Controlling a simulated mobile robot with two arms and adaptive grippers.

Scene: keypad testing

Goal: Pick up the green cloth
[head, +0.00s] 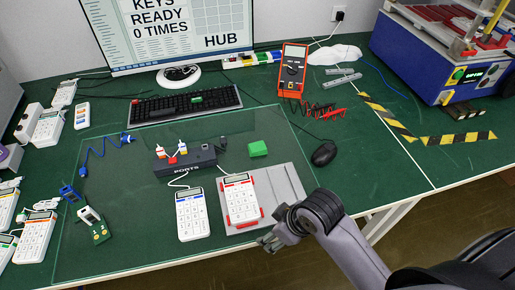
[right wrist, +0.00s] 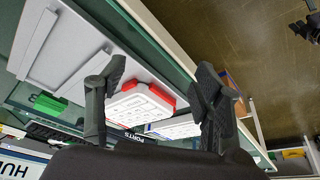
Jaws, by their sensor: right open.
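The green cloth (head: 258,149) is a small, folded, block-like piece on the glass mat, right of the black ports hub and behind the grey tray. It also shows at the left of the right wrist view (right wrist: 48,104). My right gripper (head: 268,241) is open and empty near the table's front edge, in front of the grey tray and well apart from the cloth. In the right wrist view, its two fingers are spread (right wrist: 160,78) with a keypad seen beyond them. My left gripper is not in view.
A red-trimmed keypad (head: 240,198) lies on the grey tray (head: 283,190), between gripper and cloth. A blue-trimmed keypad (head: 193,214) and the ports hub (head: 185,162) are to the left. A black mouse (head: 324,153) lies right of the cloth.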

